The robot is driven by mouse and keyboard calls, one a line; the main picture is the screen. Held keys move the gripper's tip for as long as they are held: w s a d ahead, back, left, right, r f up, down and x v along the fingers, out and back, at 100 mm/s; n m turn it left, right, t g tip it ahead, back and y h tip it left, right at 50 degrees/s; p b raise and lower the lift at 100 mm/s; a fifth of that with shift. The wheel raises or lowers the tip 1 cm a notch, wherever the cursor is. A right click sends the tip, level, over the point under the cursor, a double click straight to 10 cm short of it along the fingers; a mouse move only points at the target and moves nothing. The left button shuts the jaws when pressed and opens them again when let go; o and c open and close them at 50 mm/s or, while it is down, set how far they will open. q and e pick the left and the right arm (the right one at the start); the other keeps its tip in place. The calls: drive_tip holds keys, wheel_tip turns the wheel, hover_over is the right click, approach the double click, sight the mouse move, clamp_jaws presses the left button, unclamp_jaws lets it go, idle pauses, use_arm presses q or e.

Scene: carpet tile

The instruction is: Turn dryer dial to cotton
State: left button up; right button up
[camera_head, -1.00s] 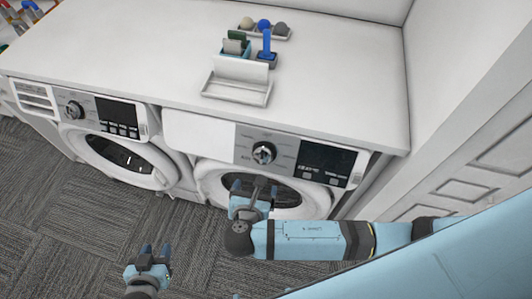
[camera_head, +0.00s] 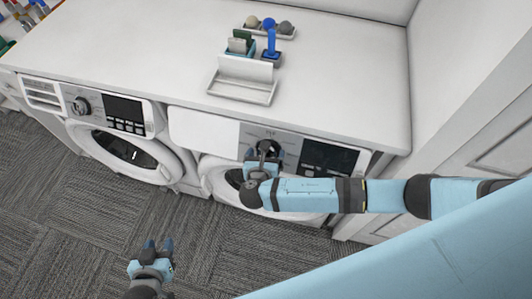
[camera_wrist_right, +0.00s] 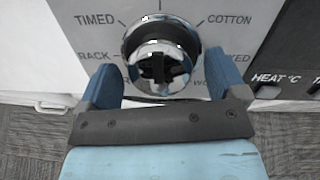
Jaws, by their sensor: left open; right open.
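The dryer dial (camera_wrist_right: 157,66) is a round chrome knob with a black cross-shaped mark on its face. In the right wrist view, TIMED (camera_wrist_right: 95,20) is at its upper left and COTTON (camera_wrist_right: 230,20) at its upper right. Which label it points to is unclear. My right gripper (camera_wrist_right: 166,80) is open, one blue finger on each side of the knob's lower part; contact cannot be told. In the head view the gripper (camera_head: 263,152) partly covers the dial on the right machine (camera_head: 205,128). My left gripper (camera_head: 160,243) is open and empty above the carpet, away from the machines.
A second machine (camera_head: 150,113) with its own dial (camera_head: 81,105) stands at left. The white countertop (camera_head: 340,75) holds a tray (camera_head: 243,88), a blue-handled brush (camera_head: 270,38) and several balls. A display panel (camera_head: 328,157) is right of the dial. Carpet in front is free.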

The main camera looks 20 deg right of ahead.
drive_tip(key=shift+w+d+f, duration=0.1)
drive_tip(key=shift+w+d, duration=0.05)
drive_tip(key=shift+w, duration=0.05)
drive_tip(key=c, duration=0.9)
